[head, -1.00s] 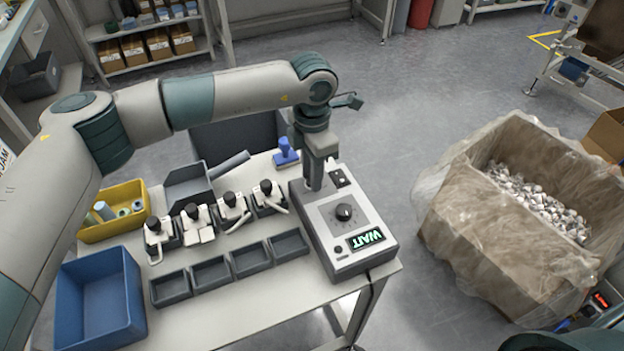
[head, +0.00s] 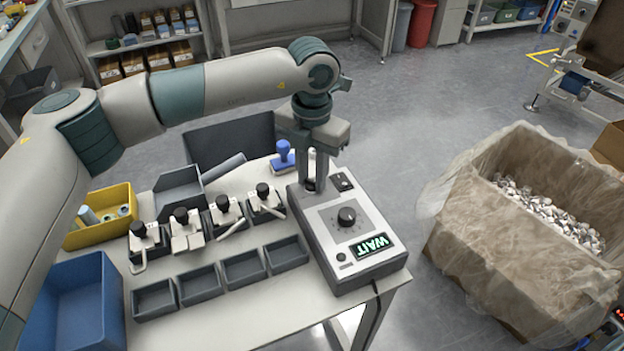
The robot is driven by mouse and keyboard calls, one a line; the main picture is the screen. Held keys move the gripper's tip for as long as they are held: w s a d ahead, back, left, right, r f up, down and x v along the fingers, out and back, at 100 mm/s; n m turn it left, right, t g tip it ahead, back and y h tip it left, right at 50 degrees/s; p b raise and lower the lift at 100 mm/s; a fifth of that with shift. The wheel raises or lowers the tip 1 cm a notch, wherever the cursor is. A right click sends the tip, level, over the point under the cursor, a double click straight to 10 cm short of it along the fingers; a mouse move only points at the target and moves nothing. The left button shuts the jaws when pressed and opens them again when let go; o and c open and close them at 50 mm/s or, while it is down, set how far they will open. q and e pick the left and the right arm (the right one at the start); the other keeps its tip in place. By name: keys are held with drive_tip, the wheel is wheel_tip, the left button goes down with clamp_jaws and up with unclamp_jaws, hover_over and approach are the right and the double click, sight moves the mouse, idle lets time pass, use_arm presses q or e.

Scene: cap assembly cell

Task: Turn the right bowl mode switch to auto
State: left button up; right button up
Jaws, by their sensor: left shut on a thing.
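A grey control box (head: 374,278) stands at the table's right end. No label for a right bowl mode switch or an auto position is readable. My right gripper is out of view.
A blue stamp (head: 283,157) stands behind the box. Several black-topped fixtures (head: 223,208) and grey trays (head: 199,287) are left of it, with a yellow bin (head: 98,232) and blue bin (head: 75,310) beyond. A plastic-lined carton (head: 480,240) stands across open floor.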

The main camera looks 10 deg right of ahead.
sight(312, 180)
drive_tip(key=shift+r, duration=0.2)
use_arm(q)
drive_tip(key=shift+w, duration=0.1)
drive_tip(key=o, duration=1)
drive_tip(key=shift+r, duration=0.45)
drive_tip(key=shift+r+b, duration=1.05)
drive_tip(key=shift+r, duration=7.25)
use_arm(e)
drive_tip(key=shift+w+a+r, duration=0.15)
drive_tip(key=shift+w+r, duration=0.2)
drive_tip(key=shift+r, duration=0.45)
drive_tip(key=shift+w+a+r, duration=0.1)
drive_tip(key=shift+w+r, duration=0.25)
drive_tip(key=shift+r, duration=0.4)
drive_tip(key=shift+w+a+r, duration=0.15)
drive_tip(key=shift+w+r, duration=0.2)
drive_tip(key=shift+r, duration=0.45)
